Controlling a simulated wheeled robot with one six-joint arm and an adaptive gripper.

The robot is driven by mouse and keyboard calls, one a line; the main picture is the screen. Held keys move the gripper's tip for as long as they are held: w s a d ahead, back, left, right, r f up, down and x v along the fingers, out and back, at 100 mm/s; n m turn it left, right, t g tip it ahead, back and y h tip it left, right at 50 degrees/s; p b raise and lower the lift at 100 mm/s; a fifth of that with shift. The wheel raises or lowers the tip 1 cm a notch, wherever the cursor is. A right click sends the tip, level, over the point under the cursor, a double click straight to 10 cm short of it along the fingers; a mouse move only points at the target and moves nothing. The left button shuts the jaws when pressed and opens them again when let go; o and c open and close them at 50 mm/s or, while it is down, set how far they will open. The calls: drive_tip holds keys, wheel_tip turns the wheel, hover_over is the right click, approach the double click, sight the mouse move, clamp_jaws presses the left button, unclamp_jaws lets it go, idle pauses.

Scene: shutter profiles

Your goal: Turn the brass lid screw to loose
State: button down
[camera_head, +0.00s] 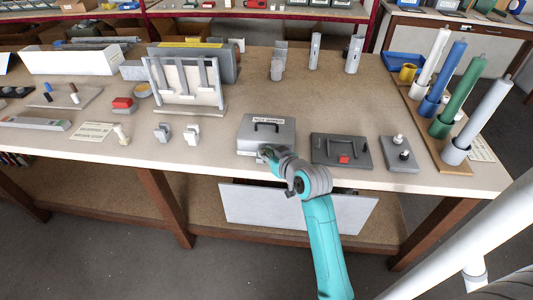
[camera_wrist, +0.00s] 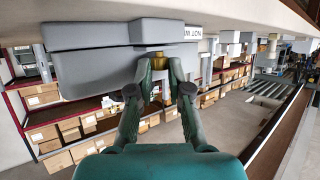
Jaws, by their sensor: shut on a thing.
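The grey lidded box (camera_head: 268,138) stands near the front edge of the table, with a black handle and a white label on its lid. My gripper (camera_wrist: 160,74) is shut on the screw from both sides. The fingers cover part of the screw, and in the head view the screw is hidden.
A dark plate with a red block (camera_head: 343,159) lies right of the box, and a grey block with white knobs (camera_head: 399,152) stands beyond it. Coloured rollers (camera_head: 464,105) stand in a wooden rack at the right.

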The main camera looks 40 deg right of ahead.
drive_tip(key=shift+f+y, duration=0.1)
drive_tip(key=shift+y, duration=0.3)
drive_tip(key=c, duration=1.1)
unclamp_jaws()
drive_tip(key=shift+s, duration=0.1)
drive_tip(key=v, duration=0.7)
drive_tip(key=shift+s+r, duration=0.2)
drive_tip(key=shift+s, duration=0.15)
drive_tip(key=shift+a+r, duration=0.1)
drive_tip(key=shift+a, duration=0.05)
